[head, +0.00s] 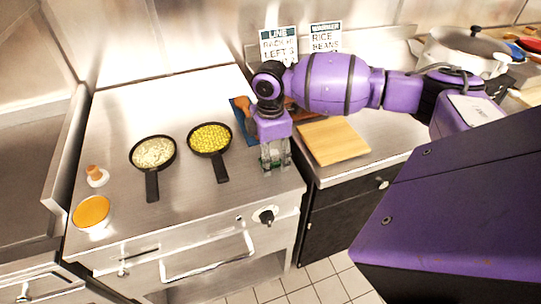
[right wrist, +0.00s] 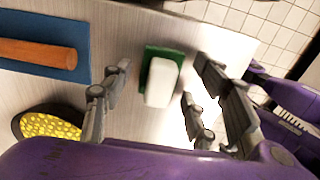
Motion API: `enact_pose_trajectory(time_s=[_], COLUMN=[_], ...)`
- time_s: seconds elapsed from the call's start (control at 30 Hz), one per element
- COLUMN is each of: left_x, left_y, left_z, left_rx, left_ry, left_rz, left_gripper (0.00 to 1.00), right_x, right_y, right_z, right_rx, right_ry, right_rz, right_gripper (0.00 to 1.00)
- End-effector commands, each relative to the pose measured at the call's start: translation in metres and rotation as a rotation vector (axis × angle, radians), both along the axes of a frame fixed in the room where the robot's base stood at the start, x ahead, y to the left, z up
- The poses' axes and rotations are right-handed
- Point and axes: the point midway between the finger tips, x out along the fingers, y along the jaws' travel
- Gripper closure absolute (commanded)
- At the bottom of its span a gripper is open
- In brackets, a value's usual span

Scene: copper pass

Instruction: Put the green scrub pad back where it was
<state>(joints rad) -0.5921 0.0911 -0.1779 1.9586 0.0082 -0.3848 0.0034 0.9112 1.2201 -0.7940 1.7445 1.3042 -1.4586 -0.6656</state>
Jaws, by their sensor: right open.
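The green scrub pad (right wrist: 150,54) lies on the bare metal counter in the right wrist view. A white block covers much of it, and green shows along its edges. My right gripper (right wrist: 156,95) is open, with its fingers on either side of the pad and block and gaps between. In the head view my right gripper (head: 275,157) is low near the counter's front edge. Some green of the pad (head: 266,163) shows between its fingers there. My left gripper is in neither view.
Two black pans, with pale food (head: 152,152) and yellow food (head: 209,138), stand left of my right gripper. A blue mat (right wrist: 72,24) bears a wooden rod (right wrist: 35,53). A wooden board (head: 335,144) lies right. Two signs and a pot (head: 460,50) stand behind.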

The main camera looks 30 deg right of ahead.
Motion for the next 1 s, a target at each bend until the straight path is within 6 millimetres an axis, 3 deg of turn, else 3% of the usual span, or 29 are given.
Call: enact_pose_trajectory(time_s=[0.17,0.4,0.6,1.0], left_x=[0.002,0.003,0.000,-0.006], left_y=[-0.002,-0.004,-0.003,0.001], left_z=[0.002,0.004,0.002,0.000], left_rx=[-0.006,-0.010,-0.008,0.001], left_ry=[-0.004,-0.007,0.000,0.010], left_rz=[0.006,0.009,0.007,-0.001], left_gripper=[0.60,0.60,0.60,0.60], right_x=[0.001,0.001,0.001,0.000], right_y=[0.000,0.000,0.000,0.000], right_z=[0.024,0.077,0.109,0.122], right_rx=[-0.001,0.000,0.000,0.000], right_ry=[-0.004,-0.004,-0.002,0.001], right_rz=[-0.001,-0.001,0.000,0.000], right_gripper=[0.46,0.46,0.46,0.46])
